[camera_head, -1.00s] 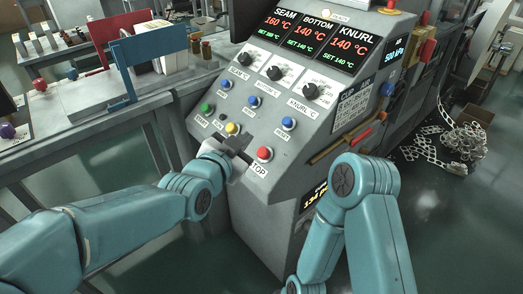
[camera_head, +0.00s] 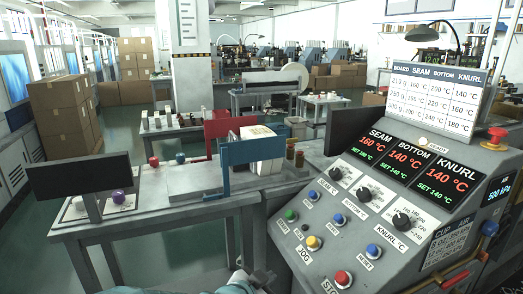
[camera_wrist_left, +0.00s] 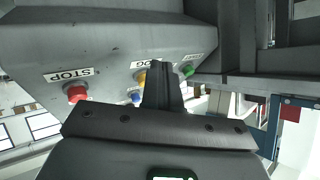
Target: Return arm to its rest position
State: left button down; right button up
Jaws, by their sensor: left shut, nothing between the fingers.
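My left gripper (camera_wrist_left: 162,82) shows in the left wrist view as dark fingers closed together with nothing between them. In the head view only a bit of my left gripper (camera_head: 262,277) and teal wrist shows at the bottom edge, in front of the control panel. The control panel (camera_head: 318,215) has a red stop button (camera_head: 343,279), a yellow jog button (camera_head: 313,243), a green button (camera_head: 290,215) and several blue ones. In the wrist view the red stop button (camera_wrist_left: 76,93) and yellow button (camera_wrist_left: 140,76) appear upside down beside the fingers. My right gripper is out of view.
A grey table (camera_head: 150,213) stands left of the panel with a dark screen (camera_head: 78,178), a blue frame (camera_head: 240,160) and a white paper stack (camera_head: 262,150). Cardboard boxes (camera_head: 62,117) are stacked at the far left. Green floor is open behind the table.

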pick_arm(q)
jog(key=s+a+f+n+g+y+p, duration=0.2)
jog(key=s+a+f, duration=0.35)
jog(key=f, duration=0.25)
jog(key=s+a+f+n+g+y+p, duration=0.1)
jog(key=s+a+f+n+g, duration=0.2)
jog(key=a+f, duration=0.45)
jog(key=s+a+f+n+g, duration=0.1)
jog(key=s+f+n+g, duration=0.1)
jog(key=s, duration=0.9)
jog(key=s+a+f+n+g+p, duration=0.1)
jog(key=s+f+n+g, duration=0.2)
jog(key=s, duration=0.8)
notch_tip(320, 180, down, 2)
jog(key=n, duration=0.2)
jog(key=shift+s+n, duration=0.4)
jog(key=shift+d, duration=0.15)
